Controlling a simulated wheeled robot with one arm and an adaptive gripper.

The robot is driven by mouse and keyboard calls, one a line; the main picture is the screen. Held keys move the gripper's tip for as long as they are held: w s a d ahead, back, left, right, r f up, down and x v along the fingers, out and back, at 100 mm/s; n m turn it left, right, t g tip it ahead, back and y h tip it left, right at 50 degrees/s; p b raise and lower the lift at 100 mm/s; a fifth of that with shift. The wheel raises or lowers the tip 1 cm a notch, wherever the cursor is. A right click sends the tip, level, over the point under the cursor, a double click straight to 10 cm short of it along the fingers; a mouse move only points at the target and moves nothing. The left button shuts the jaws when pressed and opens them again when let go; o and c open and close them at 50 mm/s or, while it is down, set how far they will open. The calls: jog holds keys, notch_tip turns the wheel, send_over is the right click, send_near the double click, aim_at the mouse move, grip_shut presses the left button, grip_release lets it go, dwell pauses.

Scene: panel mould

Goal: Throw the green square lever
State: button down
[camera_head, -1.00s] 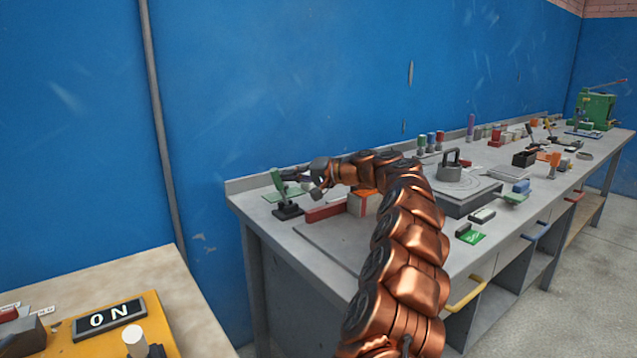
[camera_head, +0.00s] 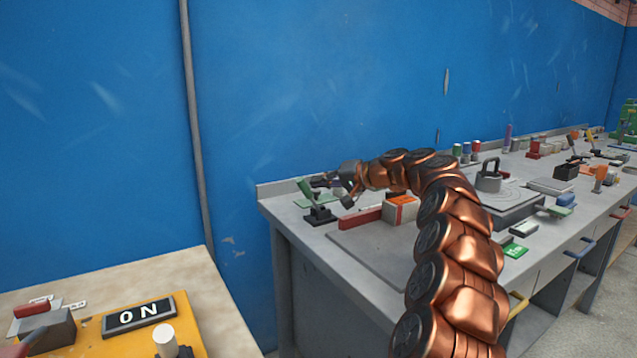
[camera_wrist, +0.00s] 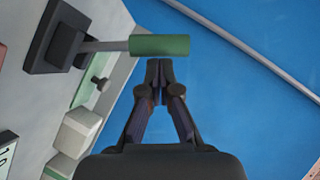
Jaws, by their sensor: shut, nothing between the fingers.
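The green-handled lever (camera_head: 305,189) stands on a dark square base (camera_head: 320,215) at the near left end of the grey bench. Its handle tilts up and to the left. In the wrist view the green grip (camera_wrist: 160,45) lies across the picture just beyond my fingertips, on a grey rod from the dark base (camera_wrist: 58,36). My gripper (camera_wrist: 160,70) is shut and empty, its tips close to the grip; whether they touch it I cannot tell. In the head view my gripper (camera_head: 326,181) is just right of the handle.
A red bar (camera_head: 360,219) and an orange-and-white box (camera_head: 400,209) lie right of the lever, below my arm. Several other items line the bench further right. A yellow ON panel (camera_head: 130,325) is at the lower left. A blue wall stands behind.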

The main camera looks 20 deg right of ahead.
jog(key=w+d+p+v, duration=0.1)
jog(key=p+v, duration=0.1)
jog(key=v, duration=1)
jog(key=shift+w+d+r, duration=0.2)
jog(key=shift+d+r, duration=0.25)
jog(key=shift+a, duration=0.1)
